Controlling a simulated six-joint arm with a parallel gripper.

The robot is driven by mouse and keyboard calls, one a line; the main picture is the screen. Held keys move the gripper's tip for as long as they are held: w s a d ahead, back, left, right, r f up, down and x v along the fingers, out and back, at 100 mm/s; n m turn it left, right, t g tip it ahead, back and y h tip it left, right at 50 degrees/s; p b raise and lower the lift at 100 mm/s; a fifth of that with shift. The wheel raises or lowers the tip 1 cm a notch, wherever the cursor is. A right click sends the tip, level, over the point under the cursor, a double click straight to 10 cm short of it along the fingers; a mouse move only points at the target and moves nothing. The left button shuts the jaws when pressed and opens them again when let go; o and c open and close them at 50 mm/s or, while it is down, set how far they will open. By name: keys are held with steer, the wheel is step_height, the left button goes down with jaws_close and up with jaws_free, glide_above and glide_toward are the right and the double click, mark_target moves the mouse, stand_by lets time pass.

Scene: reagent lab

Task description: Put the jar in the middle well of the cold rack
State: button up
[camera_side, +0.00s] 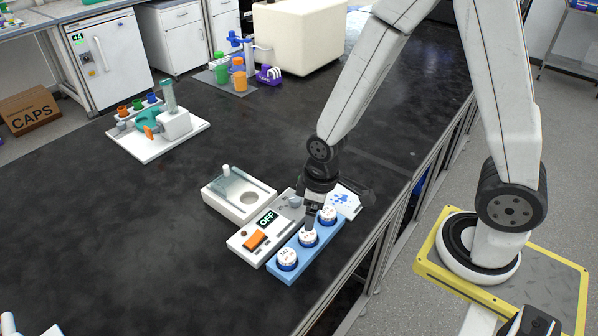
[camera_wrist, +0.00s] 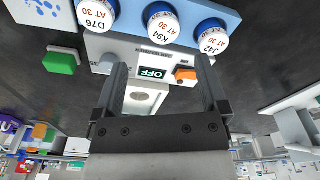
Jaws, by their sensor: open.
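A blue rack (camera_side: 278,270) holds three white-capped jars in a row, one in each well. In the wrist view the blue rack (camera_wrist: 226,8) is at the top, and the caps read D76 (camera_wrist: 98,12), K94 (camera_wrist: 163,27) and J42 (camera_wrist: 211,36), each with "AT 30". The middle jar is K94, also seen in the side view (camera_side: 308,238). My gripper (camera_side: 312,222) is open above the rack, close to the middle jar. In the wrist view nothing is between its fingers (camera_wrist: 162,65); the jars lie beyond the fingertips. Whether a finger touches a cap is unclear.
Beside the rack is a white device (camera_side: 245,242) with an OFF display and orange switch. Behind it is a white box (camera_side: 225,202) with a round hole. A white blue-blotched card (camera_side: 345,199) lies beyond the rack.

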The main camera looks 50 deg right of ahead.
steer(key=shift+s+d+r, duration=0.1)
steer(key=shift+s+r, duration=0.1)
steer(key=shift+r, duration=1.65)
steer(key=s+d+r+m+t, duration=0.1)
steer(key=d+r+m, duration=0.3)
steer(key=shift+s+m, duration=0.3)
steer(key=shift+s, duration=0.1)
